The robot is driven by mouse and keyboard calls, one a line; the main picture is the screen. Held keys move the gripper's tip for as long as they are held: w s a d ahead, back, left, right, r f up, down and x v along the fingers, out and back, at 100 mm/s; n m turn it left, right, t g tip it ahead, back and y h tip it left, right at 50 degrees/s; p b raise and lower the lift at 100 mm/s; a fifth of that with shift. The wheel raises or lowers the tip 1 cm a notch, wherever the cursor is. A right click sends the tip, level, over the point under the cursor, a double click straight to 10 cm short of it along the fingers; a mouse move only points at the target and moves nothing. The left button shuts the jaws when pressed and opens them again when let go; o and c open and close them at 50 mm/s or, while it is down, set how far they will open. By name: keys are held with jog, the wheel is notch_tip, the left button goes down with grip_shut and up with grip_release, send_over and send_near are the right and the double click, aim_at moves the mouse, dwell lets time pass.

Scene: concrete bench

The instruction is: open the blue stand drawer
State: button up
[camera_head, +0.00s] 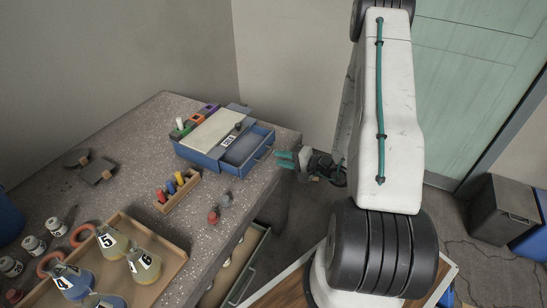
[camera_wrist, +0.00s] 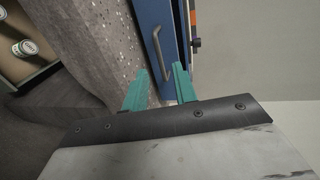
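The blue stand (camera_head: 203,158) sits on the bench, with a pale top panel. Its blue drawer (camera_head: 232,168) sticks out on the right side, and its grey inside shows from above. The drawer's front with a grey bar handle (camera_wrist: 167,50) fills the upper middle of the wrist view. My gripper (camera_head: 286,159) is just right of the drawer front, its teal fingers pointing at it. In the wrist view my gripper (camera_wrist: 160,72) is open, and the handle's near end appears between the fingertips. I cannot tell whether they touch it.
A small rack (camera_head: 177,193) of coloured pegs and small red and grey pieces stand before the stand. A wooden tray (camera_head: 174,262) with numbered flasks is at the front. A lower bench drawer (camera_head: 246,272) hangs open below. The bench edge is close to my gripper.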

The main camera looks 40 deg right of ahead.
jog(key=shift+v, duration=1.5)
jog(key=s+a+r+n+g+y, duration=0.3)
jog(key=s+a+r+g+y, duration=0.5)
jog(key=a+r+g, duration=0.55)
jog(key=s+a+r+n+h, duration=0.3)
jog(key=s+r+n+h, duration=0.2)
jog(key=r, duration=0.5)
jog(key=s+a+r+n+h, duration=0.3)
jog(key=s+r+n+h, duration=0.2)
jog(key=s+r+h, duration=0.3)
jog(key=shift+r+t+h, duration=0.35)
jog(key=shift+r+h, duration=0.35)
jog(key=shift+r, duration=0.35)
